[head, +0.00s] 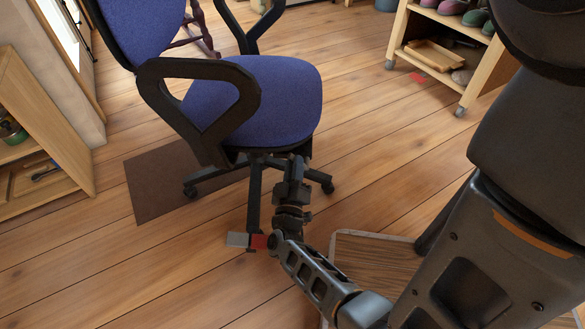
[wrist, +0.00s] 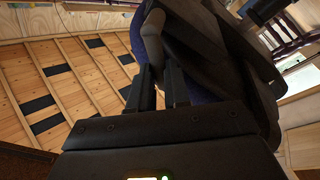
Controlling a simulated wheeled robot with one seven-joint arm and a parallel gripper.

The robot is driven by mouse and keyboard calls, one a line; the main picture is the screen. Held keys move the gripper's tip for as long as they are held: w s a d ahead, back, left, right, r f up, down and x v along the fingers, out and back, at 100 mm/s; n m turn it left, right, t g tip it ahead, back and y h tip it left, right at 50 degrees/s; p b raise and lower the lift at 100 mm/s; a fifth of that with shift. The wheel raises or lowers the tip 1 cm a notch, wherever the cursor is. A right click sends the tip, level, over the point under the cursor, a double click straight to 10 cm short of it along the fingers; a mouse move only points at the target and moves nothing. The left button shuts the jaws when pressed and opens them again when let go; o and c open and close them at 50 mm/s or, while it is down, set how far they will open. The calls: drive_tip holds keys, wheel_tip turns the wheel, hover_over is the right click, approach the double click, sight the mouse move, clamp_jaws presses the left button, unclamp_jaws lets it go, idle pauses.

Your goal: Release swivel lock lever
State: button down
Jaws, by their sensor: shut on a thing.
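A blue office chair (head: 275,95) with black armrests stands in the middle of the head view. My arm reaches to the underside of its seat, and my gripper (head: 297,162) is at the seat's front lower edge. In the wrist view, my gripper (wrist: 156,80) is shut on a grey-brown rounded lever (wrist: 152,38), which runs down between the two fingers. The dark underside of the chair (wrist: 215,60) fills the right of that view. In the head view the lever is hidden by the gripper and the seat.
A red and grey piece (head: 248,240) shows at the end of a chair base leg. A brown mat (head: 155,185) lies under the chair. A wooden shelf (head: 45,120) is at left, and a wheeled shoe rack (head: 470,85) is at upper right.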

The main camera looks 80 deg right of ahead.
drive_tip(key=shift+s+r+m+g, duration=0.15)
drive_tip(key=shift+s+m+g, duration=0.1)
drive_tip(key=shift+m, duration=0.5)
drive_tip(key=shift+s+r+m+g, duration=0.1)
drive_tip(key=shift+m+g, duration=0.15)
drive_tip(key=shift+m, duration=0.5)
drive_tip(key=c, duration=1.1)
unclamp_jaws()
drive_tip(key=p+v, duration=0.1)
drive_tip(key=v, duration=0.6)
drive_tip(key=shift+a, duration=0.4)
